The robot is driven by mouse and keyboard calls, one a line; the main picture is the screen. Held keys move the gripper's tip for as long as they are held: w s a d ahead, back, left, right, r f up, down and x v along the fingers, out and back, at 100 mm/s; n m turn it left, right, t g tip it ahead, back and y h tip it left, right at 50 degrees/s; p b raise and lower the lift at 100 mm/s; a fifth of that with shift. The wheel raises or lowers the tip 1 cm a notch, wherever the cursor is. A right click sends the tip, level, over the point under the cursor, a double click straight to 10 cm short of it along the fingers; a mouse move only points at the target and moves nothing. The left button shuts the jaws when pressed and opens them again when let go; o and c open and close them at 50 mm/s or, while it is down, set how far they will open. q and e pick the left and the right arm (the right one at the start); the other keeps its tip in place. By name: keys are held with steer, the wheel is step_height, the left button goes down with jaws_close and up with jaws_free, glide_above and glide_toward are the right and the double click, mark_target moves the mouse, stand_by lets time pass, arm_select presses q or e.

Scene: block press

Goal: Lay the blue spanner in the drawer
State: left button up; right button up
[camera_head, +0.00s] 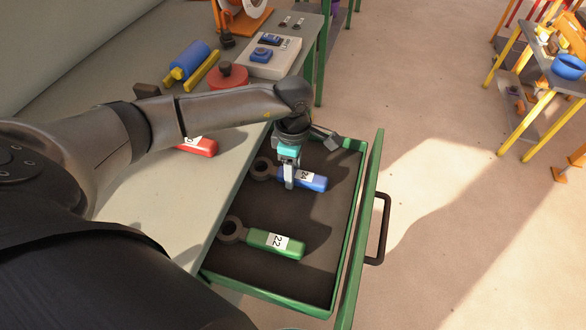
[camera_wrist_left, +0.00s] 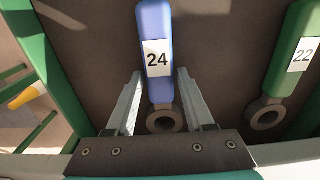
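The blue spanner (camera_head: 310,181), labelled 24, appears to lie on the dark floor of the open green drawer (camera_head: 323,270). My left gripper (camera_head: 289,182) points down into the drawer at the spanner's neck, between ring and handle. In the left wrist view the blue spanner (camera_wrist_left: 156,45) lies between the two spread fingers (camera_wrist_left: 159,74), with a gap visible on each side. The gripper is open. A green spanner (camera_head: 275,243), labelled 22, lies in the same drawer, nearer the front of the picture; it also shows in the left wrist view (camera_wrist_left: 292,50). My right gripper is not in view.
A red spanner (camera_head: 200,147) lies on the workbench (camera_head: 170,205), partly hidden by my left arm. A blue roller (camera_head: 188,61), a red round part (camera_head: 228,76) and a white box (camera_head: 272,59) stand farther back. The drawer handle (camera_head: 381,228) faces open floor.

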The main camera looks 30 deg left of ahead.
arm_select(q)
steer(key=shift+o, duration=1.2)
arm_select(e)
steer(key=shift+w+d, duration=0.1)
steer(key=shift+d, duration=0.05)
arm_select(q)
steer(key=shift+r, duration=0.25)
step_height(320, 180, up, 12)
steer(key=p, duration=0.2)
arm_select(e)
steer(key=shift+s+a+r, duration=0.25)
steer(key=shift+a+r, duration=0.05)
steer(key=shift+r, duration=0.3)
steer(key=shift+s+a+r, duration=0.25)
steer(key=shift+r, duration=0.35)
